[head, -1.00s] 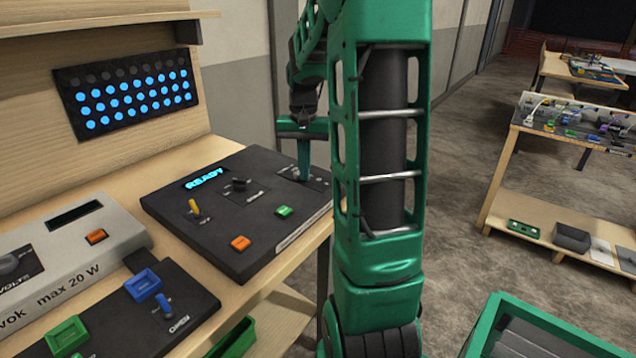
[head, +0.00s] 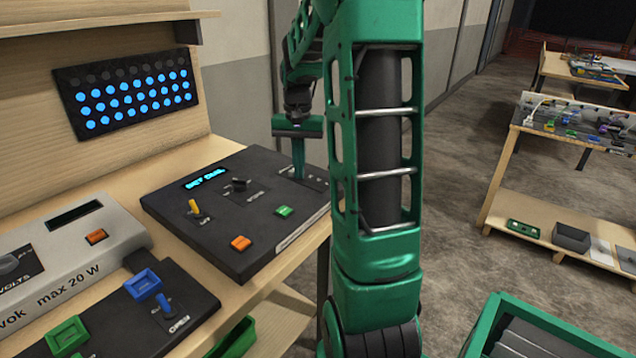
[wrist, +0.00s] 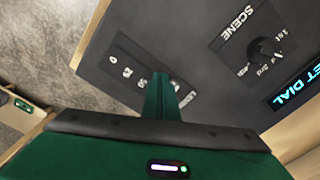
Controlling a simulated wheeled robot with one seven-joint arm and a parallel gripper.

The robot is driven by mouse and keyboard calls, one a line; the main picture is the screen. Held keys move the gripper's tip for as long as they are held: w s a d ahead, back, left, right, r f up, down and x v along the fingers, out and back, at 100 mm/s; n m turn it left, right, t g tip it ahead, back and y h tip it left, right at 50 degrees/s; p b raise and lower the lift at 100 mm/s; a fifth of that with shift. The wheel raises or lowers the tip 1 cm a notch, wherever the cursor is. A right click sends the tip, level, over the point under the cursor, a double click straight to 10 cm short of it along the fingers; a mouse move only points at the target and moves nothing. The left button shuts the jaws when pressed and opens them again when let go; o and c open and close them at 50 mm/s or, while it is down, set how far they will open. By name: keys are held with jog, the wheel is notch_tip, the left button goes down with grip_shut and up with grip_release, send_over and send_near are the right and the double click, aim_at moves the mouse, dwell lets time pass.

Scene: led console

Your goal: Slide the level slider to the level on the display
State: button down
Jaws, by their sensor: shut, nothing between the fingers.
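The black console (head: 240,215) lies on the bench, with a small blue-lit display (head: 206,178) on it reading "SET DIAL". Part of that text also shows in the wrist view (wrist: 298,88). The level slider's labelled plate (wrist: 128,62) has a slot and marks, at the console's far right corner in the head view. My gripper (head: 298,176) is shut and empty, pointing down at this plate. In the wrist view its fingers (wrist: 162,98) cover one end of the plate. The slider's handle is hidden or too small to tell, and I cannot tell whether the fingers touch it.
A dark knob (wrist: 263,48) marked SCENE sits beside the slider plate. The console also has a yellow lever (head: 195,208), an orange button (head: 241,243) and a green button (head: 284,211). A blue-dot LED panel (head: 125,92) hangs behind; its top row is dark.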

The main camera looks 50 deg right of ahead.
jog(key=shift+w, duration=0.85)
jog(key=shift+s, duration=0.1)
jog(key=shift+s+r, duration=0.5)
jog(key=shift+s, duration=0.05)
notch_tip(320, 180, up, 7)
dwell(0.9)
jog(key=shift+a, duration=0.1)
dwell(0.4)
jog(key=s+a+f+n, duration=0.2)
jog(key=s+a+f, duration=0.2)
jog(key=s+a, duration=0.4)
jog(key=s+a+f+n, duration=0.2)
jog(key=s+a+f, duration=0.2)
jog(key=s, duration=1.2)
jog(key=a, duration=0.3)
jog(key=shift+s+a+f+n, duration=0.2)
jog(key=shift+a+n, duration=0.1)
jog(key=shift+a, duration=0.05)
